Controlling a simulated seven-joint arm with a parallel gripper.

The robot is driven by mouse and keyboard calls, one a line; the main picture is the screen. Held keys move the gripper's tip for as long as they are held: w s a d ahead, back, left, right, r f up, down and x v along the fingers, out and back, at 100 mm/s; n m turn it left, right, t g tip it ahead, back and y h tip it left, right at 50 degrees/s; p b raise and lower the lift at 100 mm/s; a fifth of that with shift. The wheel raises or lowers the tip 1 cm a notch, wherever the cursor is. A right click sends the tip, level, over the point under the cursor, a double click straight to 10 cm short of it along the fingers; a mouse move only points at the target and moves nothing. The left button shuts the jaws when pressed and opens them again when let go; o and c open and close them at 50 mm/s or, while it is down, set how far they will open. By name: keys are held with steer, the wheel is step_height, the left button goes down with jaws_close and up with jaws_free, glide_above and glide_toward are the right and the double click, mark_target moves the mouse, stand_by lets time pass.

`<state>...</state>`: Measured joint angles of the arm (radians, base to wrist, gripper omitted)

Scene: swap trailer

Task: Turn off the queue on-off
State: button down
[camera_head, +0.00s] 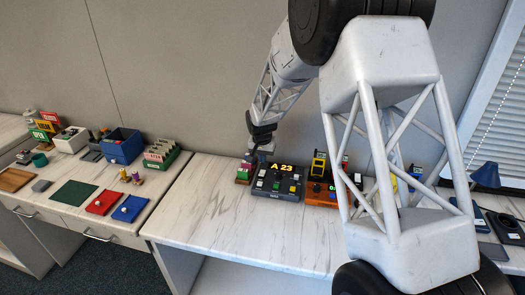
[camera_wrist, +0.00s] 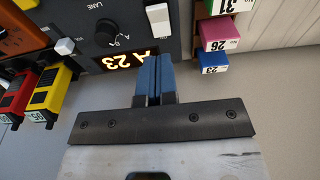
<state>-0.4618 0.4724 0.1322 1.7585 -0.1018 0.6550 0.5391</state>
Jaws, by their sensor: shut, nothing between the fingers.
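The dark queue panel (camera_head: 278,184) stands on the worktop in the head view, with a lit "A 23" display (camera_head: 281,167). In the wrist view the panel (camera_wrist: 125,12) fills the top, and its display (camera_wrist: 126,61) reads inverted. A black knob marked LANE (camera_wrist: 107,31), a white rocker-like control (camera_wrist: 158,18) and a small white lever or button (camera_wrist: 65,46) show on it. Which one is the on-off is not legible. My gripper (camera_wrist: 153,58) is shut and empty, its blue fingertips near the white rocker-like control; contact is unclear. In the head view my gripper (camera_head: 263,147) is above the panel's left end.
Stacked numbered blocks (camera_wrist: 219,35) stand beside the panel, close to my fingers. A blue lamp (camera_head: 486,176) stands right.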

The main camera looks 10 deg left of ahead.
mark_target(262, 174)
steer(key=shift+s+f, duration=0.2)
steer(key=shift+f, duration=0.6)
steer(key=shift+s+f, duration=0.25)
steer(key=shift+f, duration=0.55)
steer(key=shift+s+f, duration=0.2)
steer(key=shift+f, duration=0.6)
steer(key=shift+s+f, duration=0.1)
steer(key=shift+f, duration=0.05)
steer(key=shift+s+f+t, duration=0.15)
steer(key=shift+f+t, duration=0.15)
steer(key=shift+t, duration=0.2)
steer(key=shift+w+r, duration=0.25)
steer(key=shift+w, duration=0.5)
steer(key=shift+r, duration=0.2)
